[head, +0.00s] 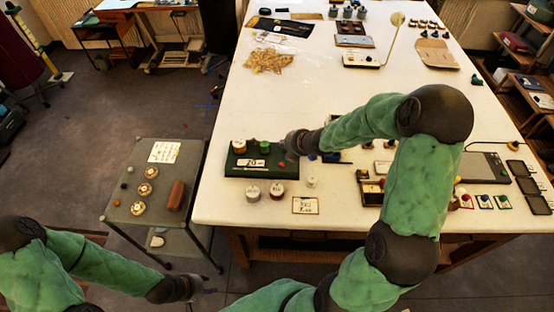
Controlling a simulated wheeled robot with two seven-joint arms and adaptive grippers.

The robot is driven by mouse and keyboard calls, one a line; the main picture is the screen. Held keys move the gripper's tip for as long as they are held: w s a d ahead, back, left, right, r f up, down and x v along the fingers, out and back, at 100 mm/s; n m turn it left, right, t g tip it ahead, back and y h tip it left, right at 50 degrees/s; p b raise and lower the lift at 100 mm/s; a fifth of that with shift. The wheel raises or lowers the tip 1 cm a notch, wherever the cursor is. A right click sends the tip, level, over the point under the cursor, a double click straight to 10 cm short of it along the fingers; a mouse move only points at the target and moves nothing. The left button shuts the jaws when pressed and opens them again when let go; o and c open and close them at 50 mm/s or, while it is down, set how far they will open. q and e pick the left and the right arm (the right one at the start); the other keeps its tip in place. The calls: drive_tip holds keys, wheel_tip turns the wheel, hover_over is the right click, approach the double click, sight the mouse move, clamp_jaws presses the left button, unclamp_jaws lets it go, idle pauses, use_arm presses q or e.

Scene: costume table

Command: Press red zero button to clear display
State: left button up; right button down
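A dark green device (235,170) stands near the front left of the white table. A pale panel with dark characters (251,163) is on its front; the characters are too small to read surely. A small red spot (281,163), which looks like a button, shows at its right end. My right gripper (284,152) is over the right end of the device, close to the red spot. Its fingers are small and dark, so I cannot tell their opening or any contact. My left gripper (204,291) is low at the front left, away from the table; its fingers are unclear.
Two pale-topped jars (253,193) and a card (305,206) lie in front of the device. A grey side cart (150,210) stands left of the table. My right arm covers part of the table's right side. The table's middle is mostly clear.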

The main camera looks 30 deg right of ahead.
drive_tip(key=shift+f, duration=0.15)
drive_tip(key=b, duration=0.6)
hover_over(283, 165)
wheel_tip(283, 165, down, 7)
drive_tip(key=shift+r, duration=0.1)
drive_tip(key=shift+f+b, duration=0.9)
drive_tip(key=shift+b, duration=0.15)
idle(0.5)
drive_tip(key=shift+f+b, duration=0.4)
drive_tip(key=shift+b, duration=0.05)
drive_tip(key=shift+f+b, duration=0.45)
drive_tip(key=shift+b, duration=0.05)
idle(0.6)
idle(0.3)
drive_tip(key=shift+r+p, duration=0.85)
drive_tip(key=shift+r, duration=0.05)
